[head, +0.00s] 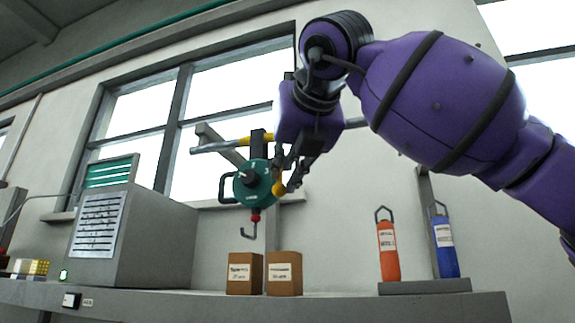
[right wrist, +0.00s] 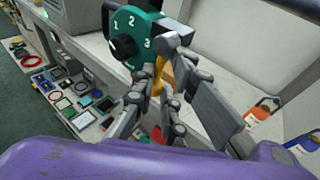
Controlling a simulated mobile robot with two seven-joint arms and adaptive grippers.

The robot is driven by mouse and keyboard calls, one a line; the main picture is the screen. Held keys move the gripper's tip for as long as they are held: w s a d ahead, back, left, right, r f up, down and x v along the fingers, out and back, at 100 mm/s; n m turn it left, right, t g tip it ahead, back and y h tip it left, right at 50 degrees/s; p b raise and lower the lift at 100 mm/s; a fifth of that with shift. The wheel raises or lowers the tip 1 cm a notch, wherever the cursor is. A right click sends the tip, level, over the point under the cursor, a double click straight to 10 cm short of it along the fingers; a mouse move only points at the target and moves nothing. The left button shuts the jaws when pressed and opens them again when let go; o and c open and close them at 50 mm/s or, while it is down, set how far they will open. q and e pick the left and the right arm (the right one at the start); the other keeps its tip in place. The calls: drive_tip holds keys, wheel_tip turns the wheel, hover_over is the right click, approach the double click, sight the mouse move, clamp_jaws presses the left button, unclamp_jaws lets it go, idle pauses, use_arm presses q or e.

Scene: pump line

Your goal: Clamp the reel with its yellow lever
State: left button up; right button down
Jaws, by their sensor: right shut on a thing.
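The green reel (head: 255,185) hangs from a short bracket above the bench, with a dark carry handle at its left and a hook (head: 249,231) below. In the right wrist view the reel (right wrist: 127,22) shows a black knob and the numbers 1, 2 and 3. The yellow lever (head: 278,189) sticks out at the reel's right side; in the right wrist view it (right wrist: 161,73) is partly hidden between the fingers. My right gripper (head: 288,181) is shut on the yellow lever, close beside the reel. My left gripper is not in view.
A grey beam with a yellow band (head: 243,141) runs above the reel. Two brown boxes (head: 284,272) stand on the bench below. A grey cabinet (head: 150,240) stands left. An orange bottle (head: 389,252) and a blue bottle (head: 445,250) stand right on a dark base.

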drive_tip(key=shift+a, duration=0.1)
drive_tip(key=c, duration=1.9)
unclamp_jaws()
drive_tip(key=shift+w, duration=0.1)
drive_tip(key=shift+o, duration=0.9)
drive_tip(key=shift+w+a+f, duration=0.1)
drive_tip(key=shift+w+a, duration=0.1)
drive_tip(key=shift+a, duration=0.05)
drive_tip(key=v, duration=1.2)
